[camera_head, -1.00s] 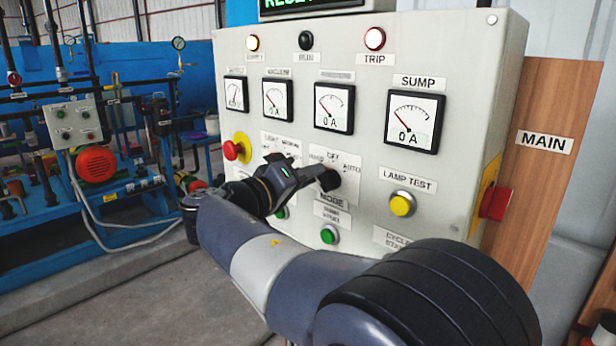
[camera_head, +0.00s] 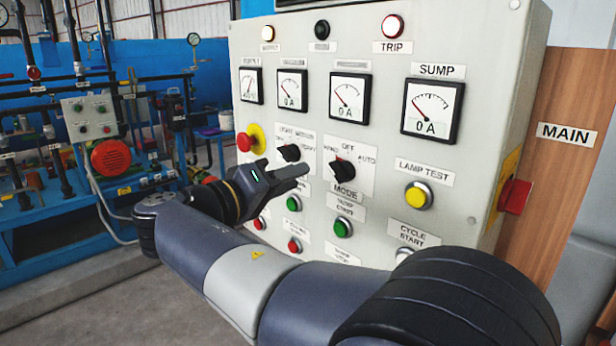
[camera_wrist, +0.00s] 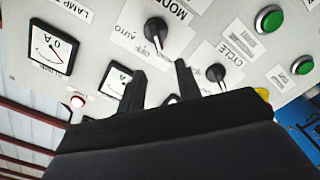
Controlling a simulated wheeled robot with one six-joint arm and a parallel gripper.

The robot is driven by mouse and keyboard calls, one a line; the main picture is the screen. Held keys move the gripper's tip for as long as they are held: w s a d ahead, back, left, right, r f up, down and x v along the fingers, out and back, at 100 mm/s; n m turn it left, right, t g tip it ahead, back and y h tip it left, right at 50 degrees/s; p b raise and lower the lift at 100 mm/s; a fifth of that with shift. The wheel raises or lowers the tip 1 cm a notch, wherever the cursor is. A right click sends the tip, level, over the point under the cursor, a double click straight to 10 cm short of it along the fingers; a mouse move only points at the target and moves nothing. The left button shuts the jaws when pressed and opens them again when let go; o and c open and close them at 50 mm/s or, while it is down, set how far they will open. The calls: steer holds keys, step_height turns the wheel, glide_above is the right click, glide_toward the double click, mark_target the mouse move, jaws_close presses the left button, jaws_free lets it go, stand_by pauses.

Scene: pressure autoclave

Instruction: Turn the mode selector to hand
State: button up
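The mode selector (camera_head: 343,171) is a black knob on a white plate marked HAND, OFF and AUTO, above the word MODE. In the head view its pointer seems to lean up and left, toward HAND, though it is small. It also shows in the wrist view (camera_wrist: 155,32), where the picture is turned over. My gripper (camera_head: 300,171) is in front of the panel, left of the knob in the head view, and apart from it. In the wrist view the two fingers (camera_wrist: 160,68) stand apart with nothing between them.
Another black selector (camera_head: 288,153) sits left of the mode selector. A red emergency button (camera_head: 245,142) on yellow is at the left, a yellow lamp test button (camera_head: 418,195) at the right. A green button (camera_head: 343,227) is below. Gauges (camera_head: 350,98) line the top.

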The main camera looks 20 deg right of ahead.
mark_target(328, 165)
steer(key=shift+v, duration=1.35)
steer(key=p+x, duration=0.1)
steer(key=x, duration=1)
steer(key=shift+p, duration=0.4)
steer(key=shift+a, duration=0.15)
